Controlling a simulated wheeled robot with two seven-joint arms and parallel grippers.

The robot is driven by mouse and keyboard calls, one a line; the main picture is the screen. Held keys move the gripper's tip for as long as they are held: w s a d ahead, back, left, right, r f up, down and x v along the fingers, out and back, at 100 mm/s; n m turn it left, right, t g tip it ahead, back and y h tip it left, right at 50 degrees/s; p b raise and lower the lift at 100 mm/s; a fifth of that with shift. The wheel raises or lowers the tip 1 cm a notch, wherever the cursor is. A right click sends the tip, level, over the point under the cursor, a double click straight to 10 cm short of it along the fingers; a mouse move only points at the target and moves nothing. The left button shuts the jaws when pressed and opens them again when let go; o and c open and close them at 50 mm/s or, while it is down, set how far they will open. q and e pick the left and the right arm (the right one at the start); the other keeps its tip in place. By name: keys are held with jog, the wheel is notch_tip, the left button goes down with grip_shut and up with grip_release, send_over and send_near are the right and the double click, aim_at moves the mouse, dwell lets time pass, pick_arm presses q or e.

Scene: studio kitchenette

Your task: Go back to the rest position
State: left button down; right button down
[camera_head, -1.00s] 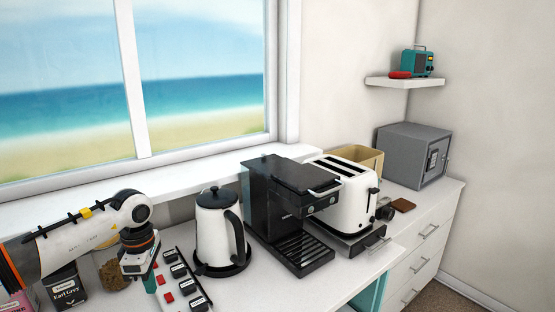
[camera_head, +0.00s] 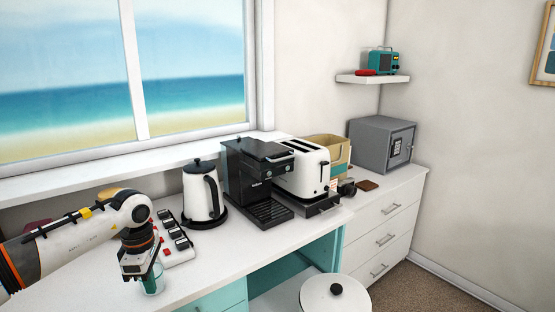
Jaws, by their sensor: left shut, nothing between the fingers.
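My left arm comes in from the left, over the white counter (camera_head: 95,278). My left gripper (camera_head: 150,278) points down near the counter's front part, with its fingers shut. A teal, glass-like shape (camera_head: 153,284) shows right at the fingertips; I cannot tell if it touches them, and nothing is held. The gripper is in front of the power strip (camera_head: 180,248) with red and black switches, and to the lower left of the white kettle (camera_head: 203,194). My right gripper is not in view.
A black coffee machine (camera_head: 258,180) and a white toaster (camera_head: 302,168) stand right of the kettle. A grey safe (camera_head: 382,145) stands on the white drawers. A white lidded bin (camera_head: 335,296) is below the counter's front edge. The front counter strip right of the gripper is clear.

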pick_arm(q)
jog(key=w+d+f+n+t+h, duration=0.1)
jog(key=d+f+n+h, duration=0.5)
jog(key=d, duration=0.4)
jog(key=d+f+n+t+h, duration=0.1)
jog(key=d+f+n+h, duration=0.3)
jog(key=d+f+h, duration=0.4)
notch_tip(320, 180, down, 13)
jog(key=a+n+t+y, duration=0.25)
jog(key=n+t, duration=0.55)
jog(key=n, duration=0.8)
jog(key=s+a+f+n+g+y, duration=0.1)
jog(key=s+a+f+n+y, duration=0.35)
jog(key=s+f+n, duration=0.5)
jog(key=s+a+f+n+y, duration=0.5)
jog(key=s+f, duration=0.5)
jog(key=f, duration=0.4)
jog(key=s+f+n+g, duration=0.2)
jog(key=s+f+n, duration=0.1)
jog(key=s, duration=0.7)
jog(key=s+f+n+g+y, duration=0.1)
jog(key=s+f+n+g, duration=0.2)
jog(key=s, duration=0.8)
jog(key=s+a+f+n+g+y, duration=0.1)
jog(key=s+f+n+g, duration=0.2)
jog(key=s, duration=0.7)
jog(key=shift+s+f+n, duration=0.3)
jog(key=shift+f+n, duration=0.05)
jog(key=shift+f, duration=0.2)
